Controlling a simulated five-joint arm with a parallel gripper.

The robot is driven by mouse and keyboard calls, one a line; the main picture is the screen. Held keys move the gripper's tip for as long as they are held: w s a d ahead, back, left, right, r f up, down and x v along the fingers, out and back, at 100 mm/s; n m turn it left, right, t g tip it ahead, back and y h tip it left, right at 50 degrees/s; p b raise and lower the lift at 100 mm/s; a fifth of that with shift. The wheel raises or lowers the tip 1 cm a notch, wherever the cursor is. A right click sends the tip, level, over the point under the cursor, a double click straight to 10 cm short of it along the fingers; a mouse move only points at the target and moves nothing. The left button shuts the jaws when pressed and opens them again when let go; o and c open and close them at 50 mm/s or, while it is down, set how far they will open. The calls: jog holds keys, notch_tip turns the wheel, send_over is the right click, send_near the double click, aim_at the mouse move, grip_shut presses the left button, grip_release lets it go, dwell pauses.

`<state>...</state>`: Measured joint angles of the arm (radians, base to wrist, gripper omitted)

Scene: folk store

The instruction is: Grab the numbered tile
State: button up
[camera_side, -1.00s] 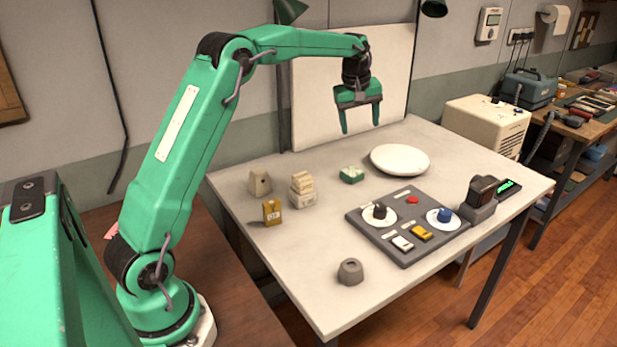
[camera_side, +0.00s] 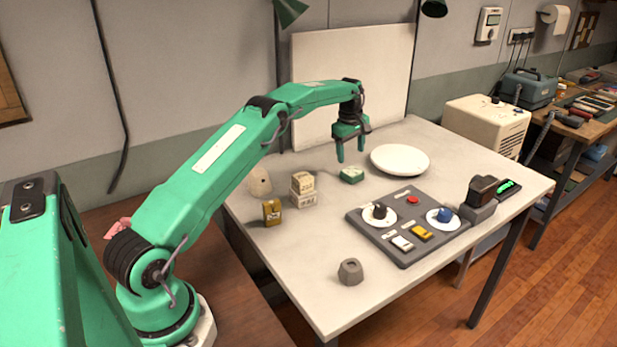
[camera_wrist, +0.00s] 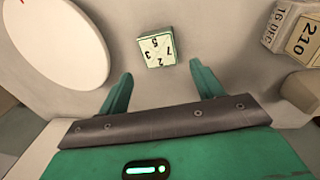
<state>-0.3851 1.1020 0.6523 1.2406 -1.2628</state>
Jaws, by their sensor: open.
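The numbered tile (camera_side: 351,175) is a small green block with a pale top, lying on the white table. In the wrist view the tile (camera_wrist: 157,48) shows a cream face with the digits 2, 3, 5 and 7 in quarters. My gripper (camera_side: 350,157) hangs above the table, close to the tile, fingers pointing down. In the wrist view my gripper (camera_wrist: 160,80) has its two green fingers spread apart with nothing between them, and the tile lies just beyond the fingertips.
A white plate (camera_side: 400,160) lies right of the tile. A cream date block (camera_side: 303,191), a yellow block (camera_side: 271,212) and a rounded beige block (camera_side: 259,182) stand left. A grey panel (camera_side: 400,253) with knobs and switches is in front, with a grey nut-like piece (camera_side: 350,272) nearby.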

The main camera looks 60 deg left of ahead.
aim_at(351, 171)
jog(key=shift+w+a+f, duration=0.1)
jog(key=shift+w+f, duration=0.1)
jog(key=shift+f, duration=1.05)
jog(key=shift+w+a+f, duration=0.1)
jog(key=shift+w+f, duration=0.05)
jog(key=shift+f, duration=1.15)
jog(key=shift+w+f, duration=0.2)
jog(key=shift+f, duration=1.05)
jog(key=c, duration=0.8)
